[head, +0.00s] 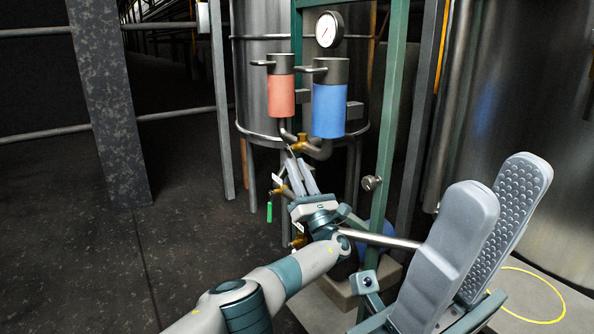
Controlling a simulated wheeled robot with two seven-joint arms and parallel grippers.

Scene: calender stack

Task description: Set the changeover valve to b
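The changeover valve appears to be the brass fitting (301,141) on the pipe between the red filter housing (281,96) and the blue filter housing (328,110). A thin dark lever seems to run down from it toward my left gripper. My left gripper (297,159) points up just below the fitting, its two fingers a narrow gap apart. I cannot tell whether the lever is between them or touching. The valve's position marks are too small to read. My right gripper (512,168) is open and empty in the right foreground, far from the valve.
A pressure gauge (329,29) sits above the housings on a green frame (391,95). A steel tank (262,62) stands behind. A lower brass valve (283,190) and green tag (269,212) hang left of my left gripper. A grey post (108,100) stands left; the floor between is clear.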

